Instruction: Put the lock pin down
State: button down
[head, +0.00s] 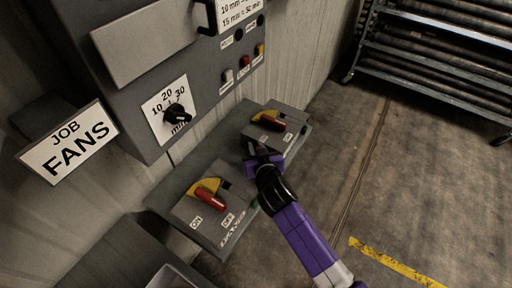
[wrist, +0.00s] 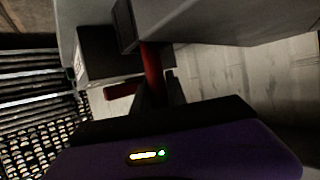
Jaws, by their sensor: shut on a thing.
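My gripper (head: 262,158) is at the front edge of the right switch box (head: 284,143), beside its red and yellow switch handle (head: 269,121). In the wrist view my gripper (wrist: 158,98) is shut on a red rod with a red side bar, which looks like the lock pin (wrist: 151,68). The pin's far end runs up to a dark block on a grey housing; I cannot tell whether it touches or sits in it.
A left switch box (head: 226,222) with a red and yellow handle sits on the same grey shelf. A control panel (head: 205,75) with a dial and buttons stands behind, with a JOB FANS sign (head: 68,145). A metal rack (head: 440,50) stands at the back right. Open floor lies right.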

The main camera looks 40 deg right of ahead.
jog(key=shift+f, duration=0.15)
jog(key=c, duration=1.3)
grip_release()
jog(key=shift+c, duration=0.2)
jog(key=shift+s+a+r, duration=0.1)
jog(key=shift+r, duration=0.15)
jog(key=b+v, duration=0.1)
jog(key=v, duration=1)
jog(key=shift+s+a+b, duration=0.2)
jog(key=shift+s+b, duration=0.1)
jog(key=shift+b, duration=0.1)
